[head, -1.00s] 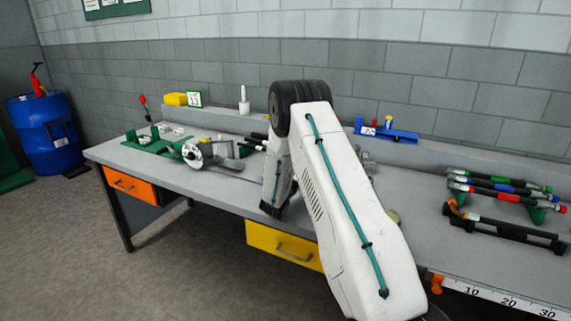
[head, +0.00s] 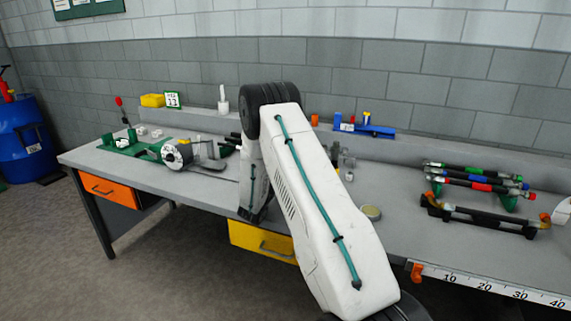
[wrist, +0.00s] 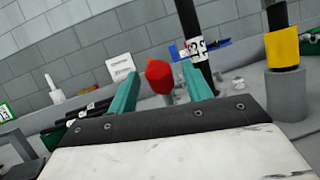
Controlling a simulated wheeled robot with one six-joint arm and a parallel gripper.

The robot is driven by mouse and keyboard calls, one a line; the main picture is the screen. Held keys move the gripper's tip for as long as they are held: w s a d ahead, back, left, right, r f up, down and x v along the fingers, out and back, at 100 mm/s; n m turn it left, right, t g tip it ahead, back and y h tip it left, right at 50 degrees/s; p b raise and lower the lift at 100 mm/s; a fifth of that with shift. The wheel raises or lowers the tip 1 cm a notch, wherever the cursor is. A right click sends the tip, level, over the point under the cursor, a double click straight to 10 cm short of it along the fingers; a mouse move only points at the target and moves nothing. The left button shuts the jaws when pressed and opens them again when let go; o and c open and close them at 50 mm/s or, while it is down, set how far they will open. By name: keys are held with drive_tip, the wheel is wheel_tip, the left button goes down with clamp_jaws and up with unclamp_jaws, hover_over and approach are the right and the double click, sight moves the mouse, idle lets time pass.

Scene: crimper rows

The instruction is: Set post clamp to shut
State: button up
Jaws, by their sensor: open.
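My gripper (wrist: 160,71) shows in the wrist view with its two teal fingers open. A red knob (wrist: 159,77) appears between the fingertips; I cannot tell whether either finger touches it. A black upright bar with a white number label (wrist: 196,47) stands just right of the knob. Further right, a black piece with a yellow band (wrist: 283,47) stands in a grey cylinder (wrist: 286,95). I cannot tell which of these parts belong to the post clamp, or how the clamp is set. In the head view my arm hides the gripper and this spot.
On the grey bench (head: 215,190), a white-faced tool with a grey lever (head: 177,154) stands left of my arm. A blue rack (head: 365,130) is behind. Banded hoses (head: 475,182) and a black bar stand (head: 485,219) lie right.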

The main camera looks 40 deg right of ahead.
drive_tip(key=v, duration=0.5)
drive_tip(key=shift+s+a+f, duration=0.1)
drive_tip(key=shift+a+f, duration=0.1)
drive_tip(key=shift+a, duration=0.1)
